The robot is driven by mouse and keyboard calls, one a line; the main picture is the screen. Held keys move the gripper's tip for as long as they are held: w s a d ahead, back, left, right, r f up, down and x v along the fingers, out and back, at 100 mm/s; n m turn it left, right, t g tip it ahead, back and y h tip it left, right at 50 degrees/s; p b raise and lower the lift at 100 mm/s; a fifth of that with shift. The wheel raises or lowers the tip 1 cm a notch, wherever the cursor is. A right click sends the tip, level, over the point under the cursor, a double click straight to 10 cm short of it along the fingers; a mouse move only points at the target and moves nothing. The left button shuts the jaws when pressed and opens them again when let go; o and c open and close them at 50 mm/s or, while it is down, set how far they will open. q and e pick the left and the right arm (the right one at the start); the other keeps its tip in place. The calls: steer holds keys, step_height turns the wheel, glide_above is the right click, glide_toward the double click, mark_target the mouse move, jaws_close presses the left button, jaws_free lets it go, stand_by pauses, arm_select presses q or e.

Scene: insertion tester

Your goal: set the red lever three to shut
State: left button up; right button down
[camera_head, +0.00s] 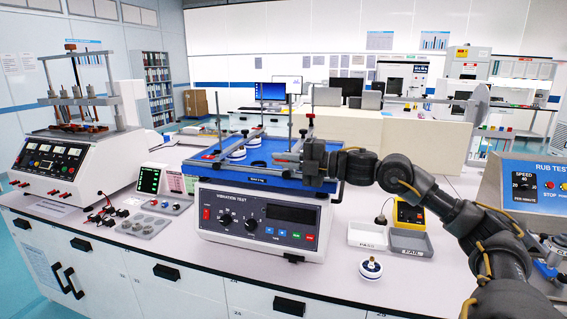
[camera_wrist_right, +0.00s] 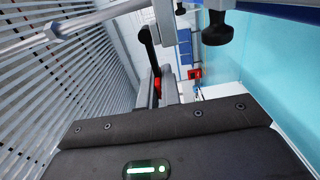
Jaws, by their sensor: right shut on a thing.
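The vibration test machine (camera_head: 262,222) stands on the bench with a blue top plate (camera_head: 262,183) carrying rods, bars and white-and-blue round pieces (camera_head: 236,153). My right gripper (camera_head: 287,159) is over the right part of the plate, beside an upright post. In the right wrist view, its grey fingers (camera_wrist_right: 165,92) are closed around a small red part (camera_wrist_right: 157,86) at a dark bar (camera_wrist_right: 149,48). I take this to be a red lever; its number cannot be read. In the head view the gripper hides the held part. My left gripper is not in view.
Another tester (camera_head: 75,160) stands at left, a rub tester (camera_head: 530,190) at right. Upright rods crowd the plate.

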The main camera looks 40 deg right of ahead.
stand_by(0.3)
steer(key=c, duration=1.6)
jaws_free()
